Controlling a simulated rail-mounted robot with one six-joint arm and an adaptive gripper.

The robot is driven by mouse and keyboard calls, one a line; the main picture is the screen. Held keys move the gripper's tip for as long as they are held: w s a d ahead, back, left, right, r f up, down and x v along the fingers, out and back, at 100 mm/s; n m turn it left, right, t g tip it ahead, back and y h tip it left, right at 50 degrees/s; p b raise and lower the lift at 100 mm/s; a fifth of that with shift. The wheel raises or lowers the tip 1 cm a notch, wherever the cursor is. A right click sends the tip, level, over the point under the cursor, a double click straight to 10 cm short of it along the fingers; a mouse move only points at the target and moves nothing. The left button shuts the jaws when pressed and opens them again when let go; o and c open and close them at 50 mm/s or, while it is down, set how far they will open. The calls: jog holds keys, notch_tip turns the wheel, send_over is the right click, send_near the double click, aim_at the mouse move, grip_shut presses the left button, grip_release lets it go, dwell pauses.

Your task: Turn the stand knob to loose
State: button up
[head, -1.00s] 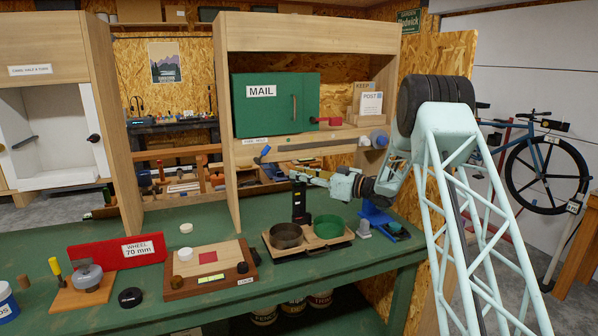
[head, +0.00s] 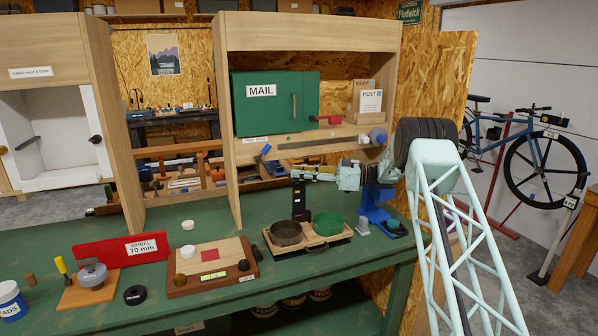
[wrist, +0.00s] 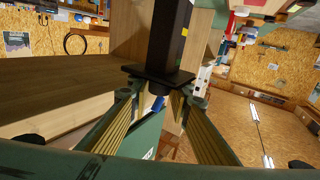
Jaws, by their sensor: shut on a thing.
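The stand (head: 300,205) is a dark upright post on the green bench, behind the two round pans. In the wrist view the black post (wrist: 168,35) rises to the top edge, with a flat black plate at its near end. A small dark knob (wrist: 157,89) sticks out below the plate, between my fingertips. My gripper (head: 299,177) is at the top of the stand in the head view, coming in from the right. In the wrist view my gripper (wrist: 159,92) is shut on the knob. Any loose or tight marking is too small to read.
The pans, one dark (head: 285,233) and one green (head: 327,224), stand close in front of the stand. A blue device (head: 375,205) is to the right, under my arm. The cabinet with the green mail box (head: 275,103) stands behind.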

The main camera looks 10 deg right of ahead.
jog(key=shift+n+g+y+p, duration=0.5)
jog(key=shift+n+g+p, duration=0.3)
jog(key=shift+n+g, duration=1.1)
jog(key=shift+m+g, duration=0.4)
jog(key=o, duration=0.9)
jog(key=shift+a, duration=0.1)
jog(key=shift+r, duration=0.2)
jog(key=shift+r, duration=4.85)
